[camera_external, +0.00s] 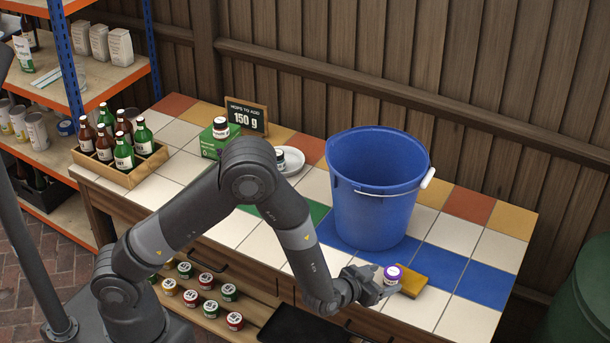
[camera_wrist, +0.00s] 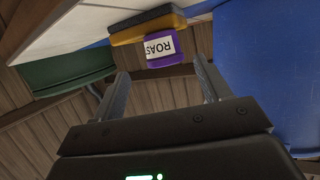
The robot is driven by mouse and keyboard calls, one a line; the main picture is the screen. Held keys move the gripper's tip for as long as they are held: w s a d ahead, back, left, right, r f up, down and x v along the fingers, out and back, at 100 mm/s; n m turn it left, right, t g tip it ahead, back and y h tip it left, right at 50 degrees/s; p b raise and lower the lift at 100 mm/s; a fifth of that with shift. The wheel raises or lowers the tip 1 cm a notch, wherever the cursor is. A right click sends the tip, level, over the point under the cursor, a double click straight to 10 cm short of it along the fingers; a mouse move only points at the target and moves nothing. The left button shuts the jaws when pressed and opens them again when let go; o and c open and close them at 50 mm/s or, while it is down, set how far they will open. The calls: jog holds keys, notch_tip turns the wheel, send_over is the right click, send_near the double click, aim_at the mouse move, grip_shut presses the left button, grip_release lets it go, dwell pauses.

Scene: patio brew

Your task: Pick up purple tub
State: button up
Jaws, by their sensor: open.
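My gripper (camera_external: 377,280) is just left of the tub. In the wrist view, the open fingers (camera_wrist: 163,70) point at the tub, which lies ahead and between them. I see no grip on it.
A large blue bucket (camera_external: 375,190) stands close behind the tub and fills the right of the wrist view (camera_wrist: 268,70). A bottle crate (camera_external: 118,165), green box (camera_external: 212,146), sign (camera_external: 246,115) and plate (camera_external: 292,160) are farther left. A green bin (camera_external: 585,295) stands right.

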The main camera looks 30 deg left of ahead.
aim_at(394, 271)
jog(key=x, duration=0.5)
jog(key=shift+w+a+r, duration=0.1)
jog(key=shift+w+a, duration=0.05)
jog(key=shift+w, duration=0.15)
jog(key=c, duration=1.1)
jog(key=shift+r, duration=0.15)
jog(key=shift+c, duration=0.2)
jog(key=shift+r, duration=0.55)
jog(key=r, duration=0.1)
jog(key=s+r, duration=0.1)
jog(key=r, duration=0.1)
jog(key=shift+s+d+r, duration=0.15)
jog(key=shift+d+r, duration=0.1)
jog(key=shift+r, duration=0.05)
jog(key=s+d+r, duration=0.3)
jog(key=s+r, duration=0.3)
jog(key=s, duration=0.3)
jog(key=w+f, duration=0.2)
jog(key=w, duration=0.2)
jog(key=w+f, duration=0.2)
jog(key=w, duration=0.2)
jog(key=w+f, duration=0.2)
jog(key=w, duration=0.3)
jog(key=shift+w+a+f, duration=0.1)
jog(key=shift+a+f, duration=0.2)
jog(key=shift+f, duration=2.05)
